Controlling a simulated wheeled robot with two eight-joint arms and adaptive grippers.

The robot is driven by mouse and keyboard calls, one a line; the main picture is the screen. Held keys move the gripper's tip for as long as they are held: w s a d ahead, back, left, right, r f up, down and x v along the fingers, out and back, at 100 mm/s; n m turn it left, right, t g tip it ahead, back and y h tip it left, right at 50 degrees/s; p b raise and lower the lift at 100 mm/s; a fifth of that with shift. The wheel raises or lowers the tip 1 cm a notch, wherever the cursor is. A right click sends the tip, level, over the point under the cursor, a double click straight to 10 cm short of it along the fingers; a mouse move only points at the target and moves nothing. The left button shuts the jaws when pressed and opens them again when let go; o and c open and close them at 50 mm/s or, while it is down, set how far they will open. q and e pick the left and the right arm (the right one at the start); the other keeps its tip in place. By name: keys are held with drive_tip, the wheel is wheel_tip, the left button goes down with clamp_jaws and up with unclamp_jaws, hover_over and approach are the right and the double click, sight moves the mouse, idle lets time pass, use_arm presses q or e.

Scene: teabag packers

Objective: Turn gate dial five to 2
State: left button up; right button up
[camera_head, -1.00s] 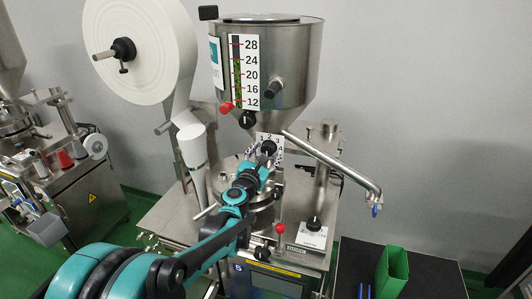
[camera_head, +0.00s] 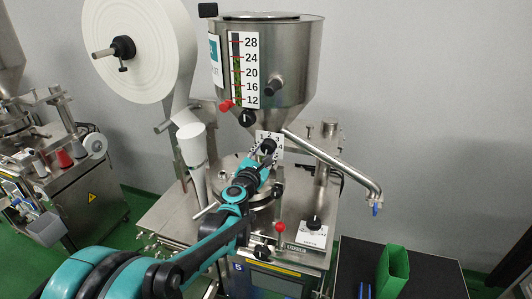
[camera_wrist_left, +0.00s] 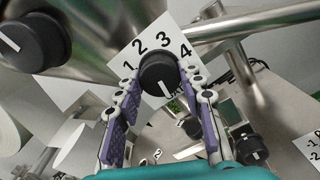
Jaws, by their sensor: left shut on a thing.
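The gate dial is a black round knob (camera_wrist_left: 158,72) on a white plate (camera_wrist_left: 182,30) marked 1, 2, 3 and 4. A white line shows on the lower part of its face; I cannot tell which number it points to. In the head view the dial (camera_head: 269,146) sits below the steel hopper. My left gripper (camera_wrist_left: 161,90) is shut on the dial, one purple-padded finger on each side. It also shows in the head view (camera_head: 265,160), partly covering the plate. My right gripper is not in view.
The hopper (camera_head: 290,60) with its level scale stands above the dial, and a paper roll (camera_head: 150,45) is at the left. Another black knob (camera_wrist_left: 32,45) is close by. A steel pipe (camera_head: 335,162) slopes right. A green box (camera_head: 393,272) stands at the lower right.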

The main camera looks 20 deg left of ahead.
use_arm(q)
drive_tip(key=m+b, duration=0.1)
drive_tip(key=m, duration=0.2)
drive_tip(key=shift+m, duration=0.4)
drive_tip(key=m+b, duration=0.1)
drive_tip(key=m, duration=0.7)
drive_tip(key=shift+m+b, duration=0.45)
drive_tip(key=shift+m, duration=1.45)
drive_tip(key=o, duration=1.2)
drive_tip(key=shift+c, duration=0.2)
drive_tip(key=shift+s, duration=0.1)
drive_tip(key=s, duration=1.2)
drive_tip(key=shift+a, duration=0.25)
